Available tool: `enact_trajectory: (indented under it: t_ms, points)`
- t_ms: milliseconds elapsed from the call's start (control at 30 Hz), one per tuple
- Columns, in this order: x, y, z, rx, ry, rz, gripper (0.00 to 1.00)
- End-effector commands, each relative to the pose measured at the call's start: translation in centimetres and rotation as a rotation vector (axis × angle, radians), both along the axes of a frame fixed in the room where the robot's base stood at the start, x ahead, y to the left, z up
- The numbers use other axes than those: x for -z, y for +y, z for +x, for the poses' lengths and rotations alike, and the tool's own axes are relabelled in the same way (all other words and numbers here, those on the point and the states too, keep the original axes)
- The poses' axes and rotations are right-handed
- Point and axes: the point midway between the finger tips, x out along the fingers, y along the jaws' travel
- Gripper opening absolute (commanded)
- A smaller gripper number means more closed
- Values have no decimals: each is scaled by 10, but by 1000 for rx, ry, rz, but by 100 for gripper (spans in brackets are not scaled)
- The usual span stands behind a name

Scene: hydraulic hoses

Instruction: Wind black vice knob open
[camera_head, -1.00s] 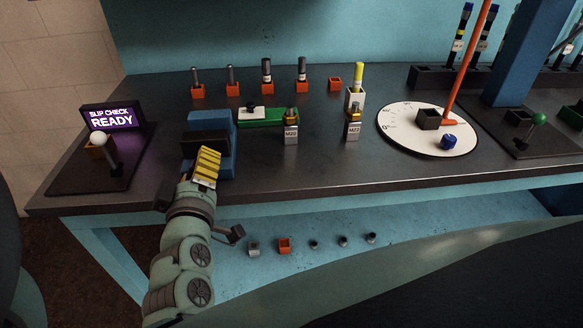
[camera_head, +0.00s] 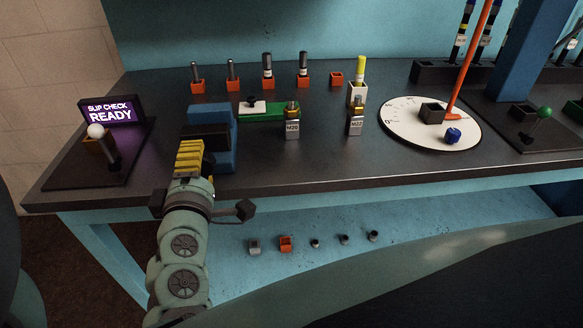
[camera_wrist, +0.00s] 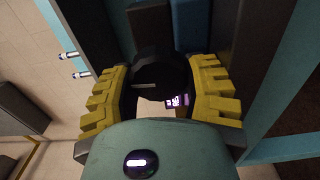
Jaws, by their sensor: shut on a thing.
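The blue vice (camera_head: 222,130) stands at the front left of the dark bench top. The black vice knob (camera_wrist: 158,68) shows in the wrist view between the two yellow ribbed fingers of my gripper (camera_wrist: 160,90). The fingers are shut on the knob, one on each side. In the head view my gripper (camera_head: 190,155) reaches up to the front of the vice, and its fingers and wrist hide most of the knob there.
A sign reading SLIP CHECK READY (camera_head: 112,110) and a white-knobbed lever (camera_head: 97,132) stand left of the vice. A green block (camera_head: 262,112) and the M20 block (camera_head: 292,128) lie to its right. A white dial (camera_head: 400,128) stands farther right. The front bench strip is clear.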

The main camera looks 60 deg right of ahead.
Motion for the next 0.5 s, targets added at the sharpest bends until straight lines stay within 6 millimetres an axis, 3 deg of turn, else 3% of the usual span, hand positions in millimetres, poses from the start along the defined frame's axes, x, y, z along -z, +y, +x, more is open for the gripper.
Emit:
enact_trajectory:
  t_ms: [467, 500]
  points:
    - [0, -3, -3, 14, 10, -7, 13]
    - [0, -3, -3, 14, 9, -8, 53]
